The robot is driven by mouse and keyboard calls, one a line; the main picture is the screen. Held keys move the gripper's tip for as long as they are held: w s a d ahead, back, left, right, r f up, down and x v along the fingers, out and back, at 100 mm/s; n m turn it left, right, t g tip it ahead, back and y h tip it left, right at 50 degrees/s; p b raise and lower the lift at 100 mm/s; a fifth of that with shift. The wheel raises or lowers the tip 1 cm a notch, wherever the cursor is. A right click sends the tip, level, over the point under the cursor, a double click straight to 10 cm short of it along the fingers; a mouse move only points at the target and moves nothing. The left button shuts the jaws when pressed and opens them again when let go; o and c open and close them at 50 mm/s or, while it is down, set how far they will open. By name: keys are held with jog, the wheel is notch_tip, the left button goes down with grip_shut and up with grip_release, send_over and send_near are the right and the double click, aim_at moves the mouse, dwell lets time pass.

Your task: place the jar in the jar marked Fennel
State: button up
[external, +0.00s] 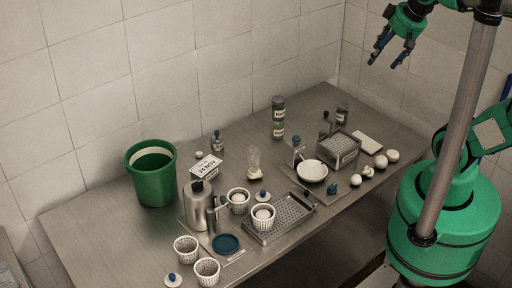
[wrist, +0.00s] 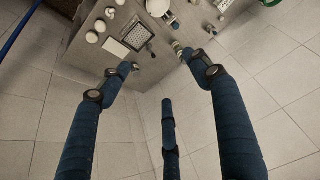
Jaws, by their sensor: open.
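A smaller dark jar (external: 342,113) with a pale label stands near the back right corner. The labels are too small to read, so I cannot tell which says Fennel. My gripper (external: 384,61) is open and empty, high above and beyond the table's right end. Its blue fingers are spread in the wrist view (wrist: 157,63).
A perforated metal basket (external: 345,157), a white bowl (external: 313,171) and white round items (external: 380,162) crowd the right part. A green bucket (external: 157,186), a metal bottle (external: 199,210) and white perforated cups (external: 186,250) stand left and front. Tiled wall borders the back.

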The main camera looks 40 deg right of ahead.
jog(key=shift+s+f, duration=0.15)
jog(key=shift+s, duration=0.4)
jog(key=shift+s+f, duration=0.15)
jog(key=shift+s, duration=0.35)
jog(key=shift+f, duration=0.1)
notch_tip(320, 180, down, 14)
jog(key=b, duration=1.3)
jog(key=shift+r+b, duration=0.25)
jog(key=shift+b, duration=0.15)
